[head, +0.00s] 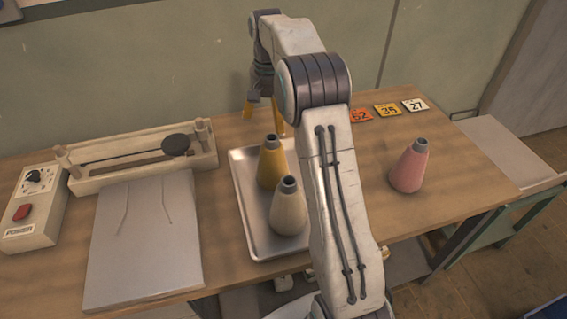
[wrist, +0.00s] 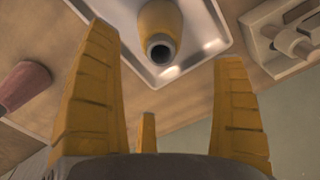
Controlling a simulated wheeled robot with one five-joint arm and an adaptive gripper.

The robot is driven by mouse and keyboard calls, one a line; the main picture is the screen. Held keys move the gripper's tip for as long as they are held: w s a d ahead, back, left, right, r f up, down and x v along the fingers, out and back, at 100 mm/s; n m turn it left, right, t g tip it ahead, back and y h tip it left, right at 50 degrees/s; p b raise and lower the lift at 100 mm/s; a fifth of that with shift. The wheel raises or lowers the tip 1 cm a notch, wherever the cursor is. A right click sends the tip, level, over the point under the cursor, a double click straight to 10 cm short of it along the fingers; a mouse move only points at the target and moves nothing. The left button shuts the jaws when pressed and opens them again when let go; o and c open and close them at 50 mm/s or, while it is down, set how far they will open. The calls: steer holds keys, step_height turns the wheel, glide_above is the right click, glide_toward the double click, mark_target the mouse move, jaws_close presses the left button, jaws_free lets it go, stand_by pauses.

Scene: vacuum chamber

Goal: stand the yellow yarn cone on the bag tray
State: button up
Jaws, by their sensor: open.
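The yellow yarn cone (head: 271,163) stands upright on a metal tray (head: 245,222), which I take to be the bag tray, behind a cream cone (head: 289,208). In the wrist view the yellow cone (wrist: 160,32) shows its dark top opening, on the tray (wrist: 215,38). My gripper (head: 264,112) is at the tray's far side, beyond the yellow cone. Its yellow fingers (wrist: 170,110) are spread with nothing between them, apart from the cone. My arm hides the tray's right part in the head view.
A pink cone (head: 410,166) stands on the table to the right. Number cards (head: 388,110) lie at the back. A sealer-like device (head: 140,160), a grey sheet (head: 145,240) and a power box (head: 33,208) are left of the tray. Bare tabletop surrounds the pink cone.

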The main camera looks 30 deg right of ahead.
steer(key=s+a+r+n+t, duration=0.1)
steer(key=s+a+r+n, duration=0.1)
steer(key=s+a+r, duration=0.35)
steer(key=s+a+r+n+t, duration=0.1)
steer(key=s+a+r, duration=0.15)
steer(key=s, duration=0.65)
steer(key=s+a+f+n+t, duration=0.1)
steer(key=s+f, duration=0.1)
steer(key=s, duration=0.6)
steer(key=s+a+f+n+t, duration=0.1)
steer(key=s+f+n, duration=0.1)
steer(key=s, duration=0.7)
steer(key=shift+a+f+n, duration=0.3)
steer(key=shift+a, duration=0.05)
steer(key=shift+a, duration=0.1)
